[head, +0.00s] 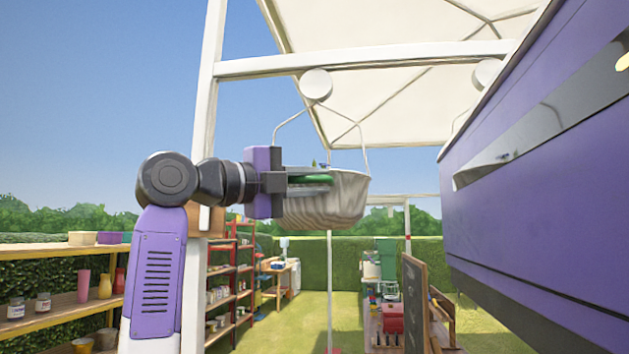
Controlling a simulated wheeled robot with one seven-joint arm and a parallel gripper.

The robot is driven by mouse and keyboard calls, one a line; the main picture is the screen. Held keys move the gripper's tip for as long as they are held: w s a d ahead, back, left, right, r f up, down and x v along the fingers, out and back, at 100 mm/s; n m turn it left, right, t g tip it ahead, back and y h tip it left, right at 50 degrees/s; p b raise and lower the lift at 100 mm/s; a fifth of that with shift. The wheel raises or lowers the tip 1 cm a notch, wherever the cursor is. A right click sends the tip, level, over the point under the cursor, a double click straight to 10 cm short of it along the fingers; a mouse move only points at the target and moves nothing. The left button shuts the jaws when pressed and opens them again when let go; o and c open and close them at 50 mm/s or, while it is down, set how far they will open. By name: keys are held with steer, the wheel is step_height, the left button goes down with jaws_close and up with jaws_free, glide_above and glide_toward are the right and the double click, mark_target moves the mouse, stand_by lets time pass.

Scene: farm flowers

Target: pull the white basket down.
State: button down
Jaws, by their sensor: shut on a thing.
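The white basket (343,203) hangs by thin white wires from a round white pulley (316,84) on the crossbeam of a white frame. It looks level, with something small and dark at its rim. My gripper (325,181) comes in from the left at the height of the basket's upper rim. Its jaws are closed at the near left side of the basket, with a green strip showing between them. The jaws cover part of the rim, so the exact contact point is hidden.
A white post (207,120) stands beside my arm. A large purple body (545,190) fills the right side. Shelves with pots (60,300) stand at lower left. A table with items and a chalkboard (415,300) stand beyond. Grass lies open below the basket.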

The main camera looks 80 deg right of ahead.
steer(key=shift+a+r, duration=0.1)
steer(key=shift+r, duration=0.15)
stand_by(0.4)
step_height(320, 180, down, 47)
steer(key=b, duration=2.5)
steer(key=shift+f+b, duration=0.15)
steer(key=shift+b, duration=0.2)
steer(key=c, duration=1.5)
jaws_free()
steer(key=shift+o, duration=0.2)
steer(key=v, duration=0.7)
steer(key=shift+w+a, duration=0.25)
steer(key=shift+a, duration=0.05)
